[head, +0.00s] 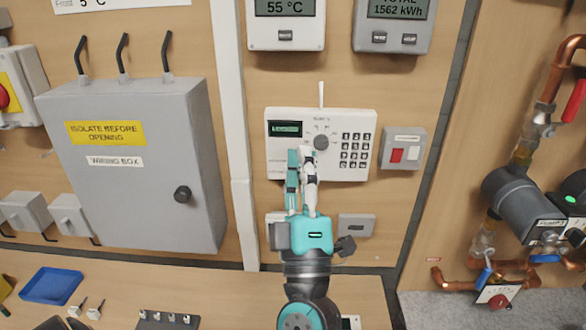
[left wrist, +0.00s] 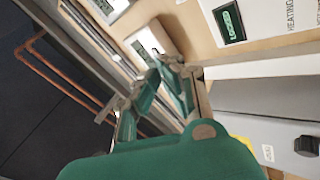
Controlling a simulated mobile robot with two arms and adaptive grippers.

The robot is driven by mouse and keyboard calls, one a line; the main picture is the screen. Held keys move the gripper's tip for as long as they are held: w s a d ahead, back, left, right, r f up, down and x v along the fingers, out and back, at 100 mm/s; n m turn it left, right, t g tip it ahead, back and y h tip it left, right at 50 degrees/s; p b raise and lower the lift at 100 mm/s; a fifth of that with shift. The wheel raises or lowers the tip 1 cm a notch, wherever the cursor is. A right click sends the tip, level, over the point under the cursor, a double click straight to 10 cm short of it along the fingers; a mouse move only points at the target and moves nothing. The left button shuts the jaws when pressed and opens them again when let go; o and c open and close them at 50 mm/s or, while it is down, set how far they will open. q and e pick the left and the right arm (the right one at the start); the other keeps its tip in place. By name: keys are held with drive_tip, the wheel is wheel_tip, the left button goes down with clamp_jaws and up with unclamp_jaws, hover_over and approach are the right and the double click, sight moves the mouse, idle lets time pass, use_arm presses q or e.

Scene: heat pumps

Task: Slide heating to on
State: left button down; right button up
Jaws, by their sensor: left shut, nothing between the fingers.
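The white control panel (head: 347,170) is on the wooden wall in the head view. It has a small green display (head: 286,128), a round grey dial (head: 321,142) and a keypad (head: 356,150). The wrist view shows the panel (left wrist: 285,20) with the word HEATING and the lit display (left wrist: 229,23), which seems to read LOCKED. My left gripper (head: 301,153) is shut and empty, its fingertips in front of the panel's lower left. I cannot tell whether they touch it. No heating slider can be made out; the fingers cover part of the panel. My right gripper is not in view.
A grey wiring box (head: 135,170) stands out from the wall on the left, beside a white vertical trunking (head: 233,120). Two meters (head: 285,22) hang above. Copper pipes (head: 552,75) are far right.

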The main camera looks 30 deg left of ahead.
sight(284, 161)
use_arm(q)
drive_tip(key=w+a+f+n+g+h, duration=0.2)
drive_tip(key=a+f+n+g, duration=0.35)
drive_tip(key=f+g, duration=0.35)
drive_tip(key=b+x, duration=0.1)
drive_tip(key=x, duration=0.7)
drive_tip(key=shift+w+a+f+b, duration=0.15)
drive_tip(key=shift+w+a+b, duration=0.05)
drive_tip(key=shift+w+b, duration=0.15)
drive_tip(key=w+d, duration=0.1)
drive_tip(key=d+b, duration=0.1)
drive_tip(key=shift+w+d, duration=0.3)
drive_tip(key=shift+w, duration=0.05)
drive_tip(key=shift+w+d, duration=0.25)
drive_tip(key=shift+d, duration=0.15)
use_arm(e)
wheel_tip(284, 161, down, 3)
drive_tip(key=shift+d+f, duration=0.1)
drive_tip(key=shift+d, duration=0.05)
use_arm(q)
drive_tip(key=shift+s, duration=0.1)
